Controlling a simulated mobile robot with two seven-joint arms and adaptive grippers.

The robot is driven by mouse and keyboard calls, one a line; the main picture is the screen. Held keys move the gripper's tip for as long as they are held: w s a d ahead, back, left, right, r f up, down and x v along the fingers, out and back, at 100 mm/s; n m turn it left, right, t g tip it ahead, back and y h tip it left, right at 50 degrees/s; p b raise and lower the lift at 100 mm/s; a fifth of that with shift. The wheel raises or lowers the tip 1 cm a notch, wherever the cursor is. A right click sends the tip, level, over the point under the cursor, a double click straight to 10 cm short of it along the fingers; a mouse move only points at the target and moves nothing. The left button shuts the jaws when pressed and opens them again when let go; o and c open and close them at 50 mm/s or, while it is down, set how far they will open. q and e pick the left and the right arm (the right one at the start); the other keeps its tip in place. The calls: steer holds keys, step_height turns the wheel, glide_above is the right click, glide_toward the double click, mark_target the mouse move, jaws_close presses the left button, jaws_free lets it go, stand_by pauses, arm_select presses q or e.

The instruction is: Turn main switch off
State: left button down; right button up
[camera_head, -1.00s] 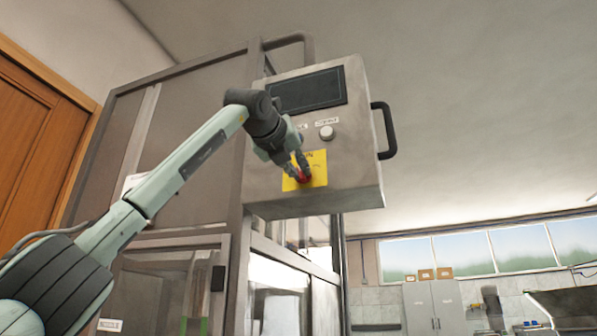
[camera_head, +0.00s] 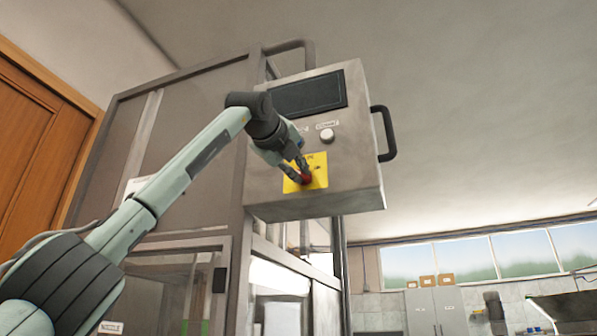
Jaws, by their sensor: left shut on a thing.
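The main switch (camera_head: 307,179) is a red knob on a yellow plate (camera_head: 319,165) at the lower part of the grey control box (camera_head: 349,180). My left gripper (camera_head: 303,177) reaches it from the upper left and is shut on the red knob. The fingers hide much of the knob, so I cannot tell which way it is turned. My right gripper is out of view.
The control box also carries a dark screen (camera_head: 309,93), a pale round button (camera_head: 326,135) and a black handle (camera_head: 382,132) on its right side. The machine's framed cabinet (camera_head: 190,110) stands behind my left arm. A wooden door (camera_head: 38,150) is at far left.

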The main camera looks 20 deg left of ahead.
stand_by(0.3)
arm_select(q)
steer(key=c, duration=1.6)
jaws_free()
steer(key=shift+s, duration=0.3)
steer(key=s, duration=1.1)
steer(key=shift+s+a, duration=0.2)
